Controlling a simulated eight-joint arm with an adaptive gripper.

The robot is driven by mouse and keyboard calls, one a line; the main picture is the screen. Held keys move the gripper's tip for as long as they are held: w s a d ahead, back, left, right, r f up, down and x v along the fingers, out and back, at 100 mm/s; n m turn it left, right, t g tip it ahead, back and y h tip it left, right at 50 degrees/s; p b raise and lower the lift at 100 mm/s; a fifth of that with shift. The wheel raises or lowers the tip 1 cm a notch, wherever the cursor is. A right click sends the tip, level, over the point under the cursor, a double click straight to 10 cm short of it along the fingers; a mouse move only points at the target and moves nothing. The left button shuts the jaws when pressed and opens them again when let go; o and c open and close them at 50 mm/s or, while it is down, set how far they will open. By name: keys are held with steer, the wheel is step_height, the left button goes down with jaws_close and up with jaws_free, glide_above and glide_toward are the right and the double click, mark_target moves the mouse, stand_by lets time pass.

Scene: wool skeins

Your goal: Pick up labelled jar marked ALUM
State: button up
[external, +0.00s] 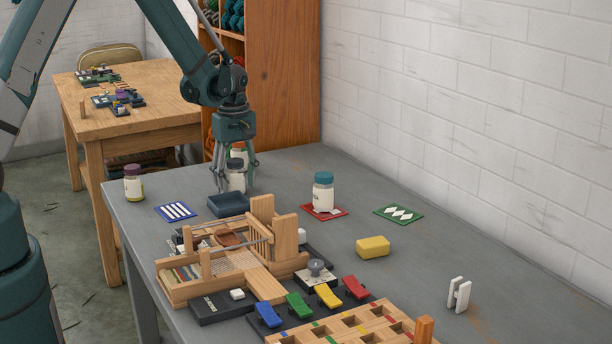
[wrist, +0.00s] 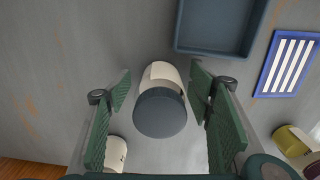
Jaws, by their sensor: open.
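My gripper (external: 237,176) points down at the far end of the grey table, its fingers apart. A white jar with a dark grey lid (external: 236,182) stands upright between the fingers. In the wrist view this jar (wrist: 160,112) sits between the two green finger pads, with a visible gap on each side. No label text can be read on any jar, so I cannot tell which says ALUM. Other jars are a purple-lidded one with a yellowish band (external: 134,184), a teal-lidded one (external: 323,192) on a red card, and one partly hidden behind my gripper (external: 240,153).
A dark blue tray (external: 228,206) lies close in front of the held-around jar. A blue striped card (external: 176,211), a wooden loom (external: 190,290), a yellow block (external: 373,247) and a green card (external: 399,214) lie nearer. The table's right side is mostly clear.

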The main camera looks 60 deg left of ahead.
mark_target(235, 161)
steer(key=c, duration=1.1)
steer(key=shift+r, duration=0.15)
steer(key=shift+r+p, duration=0.65)
steer(key=shift+r, duration=4.25)
